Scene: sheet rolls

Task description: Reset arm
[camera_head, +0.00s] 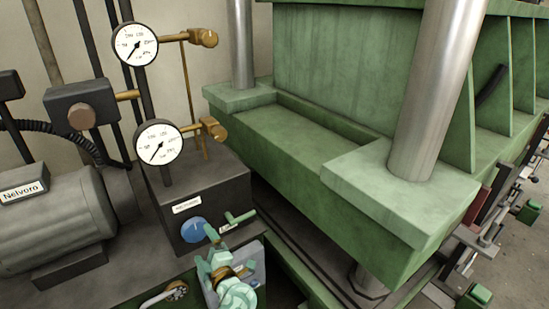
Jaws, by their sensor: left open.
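My left gripper (213,248) shows at the bottom centre, with a pale green arm link behind it. It is open, and I see nothing between its fingers. It is just below a blue round knob (194,229) and a green lever handle (238,219) on the front of a dark box (205,185). I cannot tell whether it touches either of them. My right gripper is not in view.
Two round gauges (135,44) (158,142) stand above the box. A grey motor (50,225) is at the left. A large green press (300,150) with steel columns (425,90) fills the centre and right. Some floor (515,195) shows at the far right.

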